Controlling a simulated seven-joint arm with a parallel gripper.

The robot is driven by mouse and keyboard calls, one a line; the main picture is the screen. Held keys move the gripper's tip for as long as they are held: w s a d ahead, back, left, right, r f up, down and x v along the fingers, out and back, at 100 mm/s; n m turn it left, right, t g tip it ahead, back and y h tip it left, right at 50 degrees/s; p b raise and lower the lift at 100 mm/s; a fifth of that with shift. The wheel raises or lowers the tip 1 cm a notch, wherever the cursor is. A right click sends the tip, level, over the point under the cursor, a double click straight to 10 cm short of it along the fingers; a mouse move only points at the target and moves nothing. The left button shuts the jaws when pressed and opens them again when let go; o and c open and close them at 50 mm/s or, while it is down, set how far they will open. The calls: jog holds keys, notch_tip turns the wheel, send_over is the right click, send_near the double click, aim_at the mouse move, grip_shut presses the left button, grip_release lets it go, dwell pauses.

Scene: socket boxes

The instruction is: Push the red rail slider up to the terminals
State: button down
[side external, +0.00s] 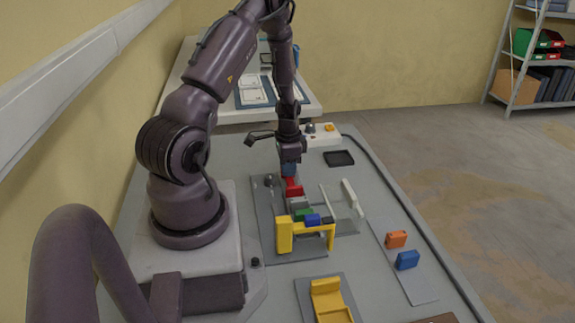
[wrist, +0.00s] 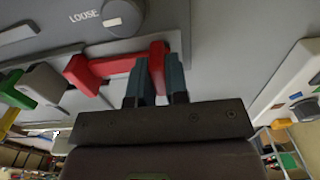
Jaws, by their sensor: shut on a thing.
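The red rail slider (side external: 293,187) is on the grey plate in the side view, at the far end of a row of blocks. In the wrist view it is a red bar (wrist: 110,67) with an upright end between the fingers. My gripper (wrist: 155,80) is shut on that upright end; in the side view my gripper (side external: 289,169) comes down on it from above. A grey block (side external: 299,203) sits next to the slider toward the camera, then a green block (side external: 304,214) and a blue block (side external: 313,219). I cannot tell which parts are the terminals.
A yellow bracket (side external: 285,236) stands at the near end of the row. A clear panel (side external: 343,207) stands to the right. Orange (side external: 396,239) and blue (side external: 407,260) blocks lie on a strip further right. A knob (wrist: 122,17) marked near LOOSE is close to the slider.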

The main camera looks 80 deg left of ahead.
aim_at(294, 187)
jog(key=d, duration=0.8)
jog(key=shift+d, duration=0.1)
jog(key=c, duration=1.1)
grip_release()
notch_tip(294, 187, up, 13)
jog(key=shift+r, duration=0.1)
